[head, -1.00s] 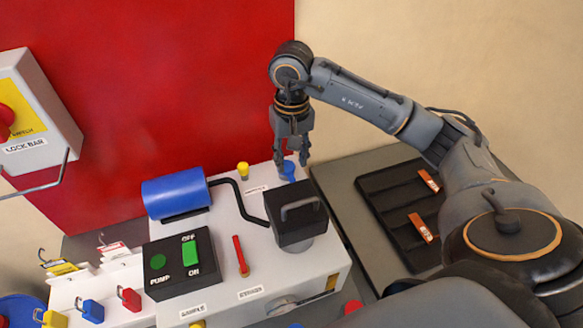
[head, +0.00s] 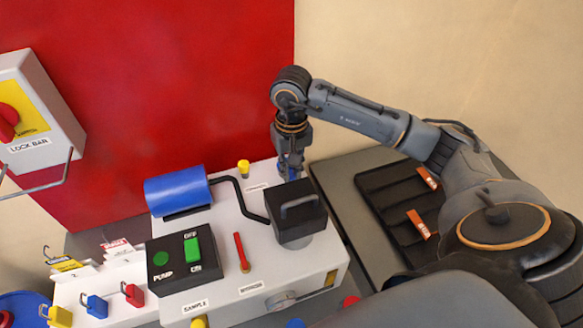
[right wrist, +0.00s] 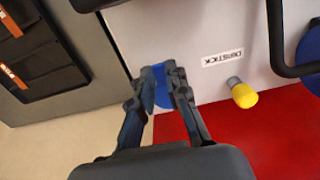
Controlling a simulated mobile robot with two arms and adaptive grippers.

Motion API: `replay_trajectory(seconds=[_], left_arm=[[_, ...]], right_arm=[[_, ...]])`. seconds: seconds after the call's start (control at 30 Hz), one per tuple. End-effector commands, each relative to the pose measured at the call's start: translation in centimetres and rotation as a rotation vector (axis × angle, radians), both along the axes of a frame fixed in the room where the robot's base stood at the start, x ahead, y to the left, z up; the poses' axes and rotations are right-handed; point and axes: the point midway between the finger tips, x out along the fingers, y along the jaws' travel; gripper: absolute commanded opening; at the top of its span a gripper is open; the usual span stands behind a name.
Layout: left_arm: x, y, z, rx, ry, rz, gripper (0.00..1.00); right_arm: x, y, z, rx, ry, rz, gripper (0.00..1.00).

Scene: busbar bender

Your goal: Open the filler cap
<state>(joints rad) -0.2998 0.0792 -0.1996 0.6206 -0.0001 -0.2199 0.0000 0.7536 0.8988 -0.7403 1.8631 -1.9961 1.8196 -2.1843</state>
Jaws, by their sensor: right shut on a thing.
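The blue filler cap sits on the back right corner of the white machine top (head: 228,237). My right gripper (head: 290,172) reaches down over it from above, and the fingers hide most of the cap in the head view. In the right wrist view the fingers (right wrist: 167,80) are closed in on the blue cap (right wrist: 161,92), with blue showing between and beside them. The gripper is shut on the cap, which looks still seated on the machine. My left gripper is in neither view.
A yellow-topped dipstick (head: 243,167) stands left of the cap. A black block with a handle (head: 297,212) is in front of it. A blue cylinder (head: 177,190) and black pipe lie left. A black tray (head: 385,205) with orange-labelled items is to the right.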

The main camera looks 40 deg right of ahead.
Motion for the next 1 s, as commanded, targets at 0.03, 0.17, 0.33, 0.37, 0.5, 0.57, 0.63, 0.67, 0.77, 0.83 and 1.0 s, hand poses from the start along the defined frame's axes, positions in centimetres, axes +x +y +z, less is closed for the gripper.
replay_trajectory(seconds=[0.03,0.17,0.33,0.37,0.5,0.57,0.63,0.67,0.77,0.83,1.0], left_arm=[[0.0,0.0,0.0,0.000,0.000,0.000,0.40],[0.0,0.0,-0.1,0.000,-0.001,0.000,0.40],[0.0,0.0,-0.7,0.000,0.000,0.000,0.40],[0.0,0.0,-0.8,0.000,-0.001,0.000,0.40],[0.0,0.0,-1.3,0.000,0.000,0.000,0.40],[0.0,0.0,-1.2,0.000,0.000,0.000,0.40],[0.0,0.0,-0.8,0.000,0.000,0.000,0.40],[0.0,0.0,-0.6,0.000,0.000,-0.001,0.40],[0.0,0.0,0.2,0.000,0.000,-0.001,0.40],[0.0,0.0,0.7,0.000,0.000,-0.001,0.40],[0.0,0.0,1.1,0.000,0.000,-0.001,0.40]], right_arm=[[0.0,0.0,0.0,0.000,-0.001,0.000,0.00],[0.1,-0.1,0.1,0.002,0.010,-0.002,0.00],[0.7,-0.2,0.6,0.026,0.106,-0.005,0.00],[0.8,-0.2,0.7,0.032,0.129,-0.006,0.00],[1.2,-0.3,1.4,0.061,0.239,-0.004,0.00],[1.4,-0.4,1.8,0.072,0.282,-0.005,0.00],[1.6,-0.4,2.1,0.084,0.330,-0.004,0.00],[1.7,-0.4,2.3,0.089,0.349,-0.004,0.00],[2.0,-0.5,2.7,0.104,0.406,-0.003,0.00],[2.1,-0.5,2.8,0.111,0.438,-0.001,0.00],[2.3,-0.6,2.8,0.122,0.478,-0.001,0.00]])
